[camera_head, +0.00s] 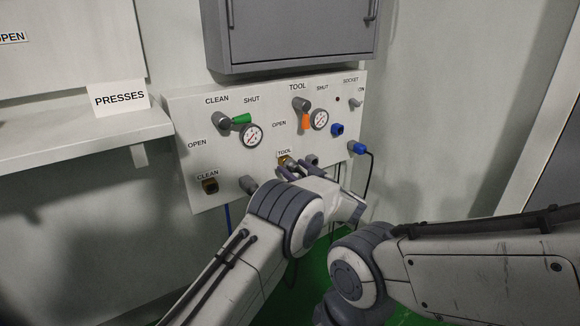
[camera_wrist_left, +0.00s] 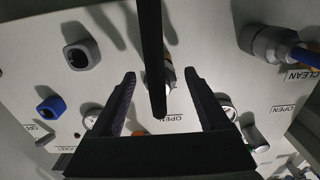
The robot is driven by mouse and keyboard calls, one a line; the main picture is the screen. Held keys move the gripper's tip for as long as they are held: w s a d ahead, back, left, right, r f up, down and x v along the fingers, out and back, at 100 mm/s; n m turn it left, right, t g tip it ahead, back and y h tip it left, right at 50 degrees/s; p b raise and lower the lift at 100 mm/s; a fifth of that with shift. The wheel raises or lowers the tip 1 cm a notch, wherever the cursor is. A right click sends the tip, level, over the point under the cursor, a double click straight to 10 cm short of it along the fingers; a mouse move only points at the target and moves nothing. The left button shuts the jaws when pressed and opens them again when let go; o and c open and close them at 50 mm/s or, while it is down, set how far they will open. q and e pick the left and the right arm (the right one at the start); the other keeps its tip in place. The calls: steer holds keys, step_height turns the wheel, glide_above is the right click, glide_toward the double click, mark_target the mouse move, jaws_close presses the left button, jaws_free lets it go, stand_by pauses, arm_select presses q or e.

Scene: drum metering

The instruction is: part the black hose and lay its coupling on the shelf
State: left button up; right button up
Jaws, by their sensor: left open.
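My left gripper (camera_head: 300,170) is open at the lower middle of the white panel (camera_head: 180,125), by the TOOL outlet (camera_head: 284,159). In the left wrist view its fingers (camera_wrist_left: 160,100) are spread on either side of a metallic fitting (camera_wrist_left: 168,76) on the panel. A dark straight strip (camera_wrist_left: 153,45) crosses in front of that fitting; I cannot tell whether it is the black hose. The coupling is not clear, being partly hidden by my gripper and the strip. A white shelf (camera_head: 70,143) is at the left. My right gripper is not in view.
A PRESSES sign (camera_head: 120,97) stands on the shelf. The panel bears a green handle (camera_head: 241,119), an orange handle (camera_head: 306,121) and gauges. A blue plug (camera_head: 359,147) with a dark cable is at its right. A grey cabinet (camera_head: 290,32) hangs above.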

mark_target(297, 169)
arm_select(q)
steer(key=shift+p, duration=0.5)
stand_by(0.7)
steer(key=shift+p, duration=0.4)
jaws_close()
steer(key=shift+p+v, duration=1.55)
steer(key=shift+v, duration=1.5)
